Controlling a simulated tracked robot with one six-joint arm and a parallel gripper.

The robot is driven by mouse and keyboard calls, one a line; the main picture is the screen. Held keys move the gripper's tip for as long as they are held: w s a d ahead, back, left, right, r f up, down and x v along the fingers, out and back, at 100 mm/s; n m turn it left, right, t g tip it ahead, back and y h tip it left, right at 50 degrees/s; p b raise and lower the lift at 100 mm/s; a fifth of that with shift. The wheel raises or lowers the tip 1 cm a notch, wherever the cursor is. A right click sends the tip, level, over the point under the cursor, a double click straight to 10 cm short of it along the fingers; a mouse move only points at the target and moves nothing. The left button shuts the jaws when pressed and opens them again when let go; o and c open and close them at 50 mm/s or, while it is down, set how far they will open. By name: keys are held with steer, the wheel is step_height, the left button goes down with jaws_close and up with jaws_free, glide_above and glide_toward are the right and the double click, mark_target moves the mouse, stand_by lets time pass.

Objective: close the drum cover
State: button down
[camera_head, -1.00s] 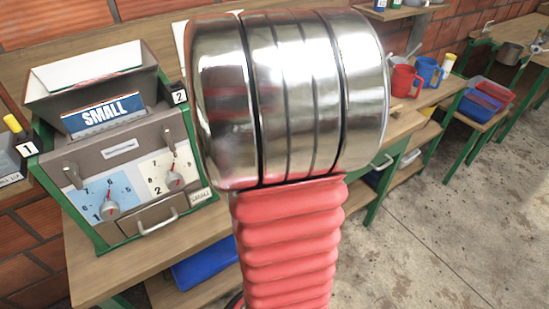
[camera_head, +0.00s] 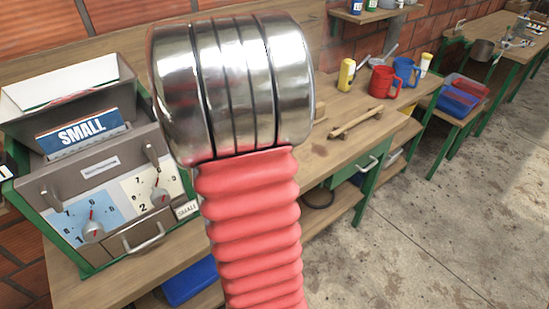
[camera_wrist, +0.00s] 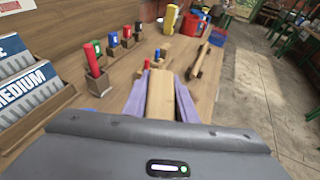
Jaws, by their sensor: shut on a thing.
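A pulper marked SMALL (camera_head: 100,185) stands on the bench at the left in the head view, with an open-topped hopper (camera_head: 70,90). Its sloped grey front panel (camera_head: 100,165) carries two dark levers, and two dials lie below. I cannot tell which part is the drum cover. My gripper (camera_wrist: 160,92) shows in the wrist view, its purple fingers shut on a light wooden block (camera_wrist: 160,100). The block's near end is hidden by the gripper body. In the head view my arm hides the gripper and part of the bench.
Coloured markers in wooden holders (camera_wrist: 112,48) and a MEDIUM box (camera_wrist: 25,88) show in the wrist view. The concrete floor at the right is clear.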

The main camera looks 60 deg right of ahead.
step_height(320, 180, down, 9)
steer(key=shift+r, duration=0.1)
stand_by(0.3)
steer(key=shift+f, duration=2.1)
steer(key=c, duration=1.4)
jaws_free()
steer(key=shift+c, duration=0.2)
